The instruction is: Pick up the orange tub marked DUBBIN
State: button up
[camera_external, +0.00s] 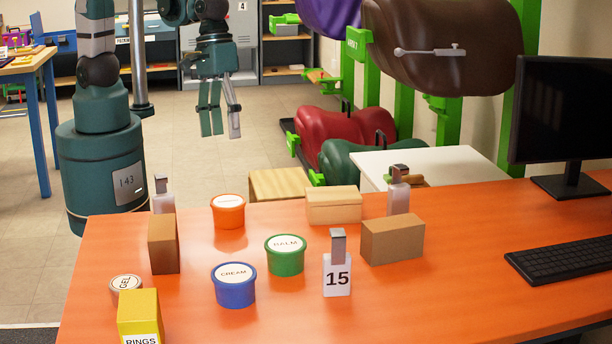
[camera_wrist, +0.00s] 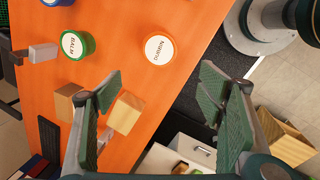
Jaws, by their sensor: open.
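The orange tub marked DUBBIN (camera_external: 228,212) stands upright near the far edge of the orange table in the outside view, its white lid on top. In the wrist view the tub (camera_wrist: 159,49) is seen from above, lid lettering legible, ahead of the fingers and between their lines. My gripper (camera_external: 220,125) is open and empty, in the air beyond the table's far edge and above table height. Its two fingers show in the wrist view (camera_wrist: 168,95), spread wide with nothing between them. The tub is apart from the gripper.
A green BALM tub (camera_external: 285,256) and blue CREAM tub (camera_external: 234,286) stand nearer the front. A brown box (camera_external: 164,244) is left, a tan box (camera_external: 334,205) right of the orange tub.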

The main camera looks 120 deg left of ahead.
aim_at(228, 200)
jog(key=w+f+n, duration=0.1)
jog(key=f, duration=0.2)
jog(key=f+n+g, duration=0.1)
jog(key=f, duration=0.2)
jog(key=w+d+f+n+b, duration=0.1)
jog(key=f+n, duration=0.1)
jog(key=f, duration=0.1)
jog(key=shift+w+d+g, duration=0.1)
jog(key=shift+w+g, duration=0.2)
jog(key=shift+w+d+f+n+h, duration=0.1)
jog(key=shift+f+n+h, duration=0.2)
jog(key=shift+f+n, duration=0.35)
jog(key=shift+f, duration=0.1)
jog(key=shift+d+f, duration=0.2)
jog(key=shift+f, duration=1.05)
jog(key=shift+b, duration=0.3)
jog(key=shift+w+d+f+b, duration=0.1)
jog(key=shift+d+f+b, duration=0.15)
jog(key=shift+f, duration=0.6)
jog(key=shift+s+d+f+b, duration=0.1)
jog(key=shift+f+b, duration=0.1)
jog(key=shift+f, duration=0.65)
jog(key=shift+w+d+f+b, duration=0.1)
jog(key=shift+d+f+b, duration=0.15)
jog(key=shift+f, duration=0.6)
